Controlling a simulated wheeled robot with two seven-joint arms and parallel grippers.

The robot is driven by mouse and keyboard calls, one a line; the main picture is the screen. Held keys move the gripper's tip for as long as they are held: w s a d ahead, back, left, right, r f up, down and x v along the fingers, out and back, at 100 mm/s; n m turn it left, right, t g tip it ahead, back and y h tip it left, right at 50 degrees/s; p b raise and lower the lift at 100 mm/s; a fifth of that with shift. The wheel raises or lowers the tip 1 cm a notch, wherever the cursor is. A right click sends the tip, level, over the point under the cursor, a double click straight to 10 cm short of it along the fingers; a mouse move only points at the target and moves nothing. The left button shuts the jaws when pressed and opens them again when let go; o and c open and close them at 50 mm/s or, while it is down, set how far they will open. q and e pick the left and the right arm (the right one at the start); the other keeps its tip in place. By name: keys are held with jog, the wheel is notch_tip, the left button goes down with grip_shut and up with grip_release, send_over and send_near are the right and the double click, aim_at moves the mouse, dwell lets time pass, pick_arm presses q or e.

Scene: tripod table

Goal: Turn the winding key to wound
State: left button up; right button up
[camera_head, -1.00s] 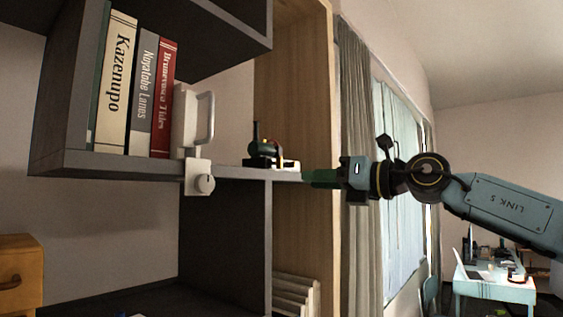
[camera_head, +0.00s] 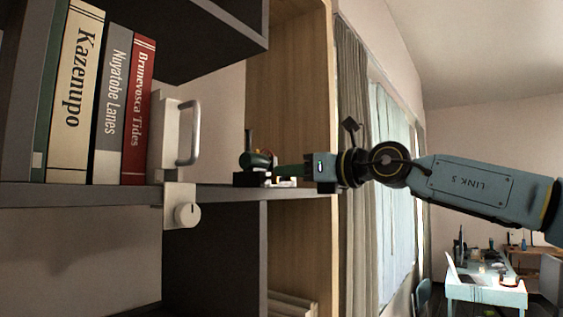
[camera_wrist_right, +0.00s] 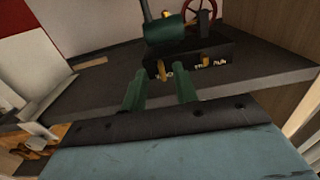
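A small toy steam engine stands on the shelf in the head view, with a green boiler (camera_head: 258,159) on a black base (camera_head: 252,180). In the right wrist view its green boiler (camera_wrist_right: 165,30), red flywheel (camera_wrist_right: 202,15) and black base (camera_wrist_right: 190,55) show. A small yellow key-like part (camera_wrist_right: 161,70) sits on the base's front face, left of a second yellow part (camera_wrist_right: 206,61) beside lettering I cannot read fully. My right gripper (camera_wrist_right: 160,90) is open, its green fingers apart and pointing at the left yellow part, with nothing between them. It also shows in the head view (camera_head: 288,171). My left gripper is not in view.
The dark shelf (camera_wrist_right: 105,80) has bare room around the engine. Left of it are a white block with a handle (camera_head: 163,140), a knobbed clamp (camera_head: 181,207) on the shelf edge, and several books (camera_head: 75,95). A wooden side panel (camera_head: 290,100) stands behind right.

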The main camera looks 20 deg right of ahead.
aim_at(273, 177)
jog(key=shift+p+x, duration=0.5)
jog(key=shift+x, duration=1.05)
grip_shut()
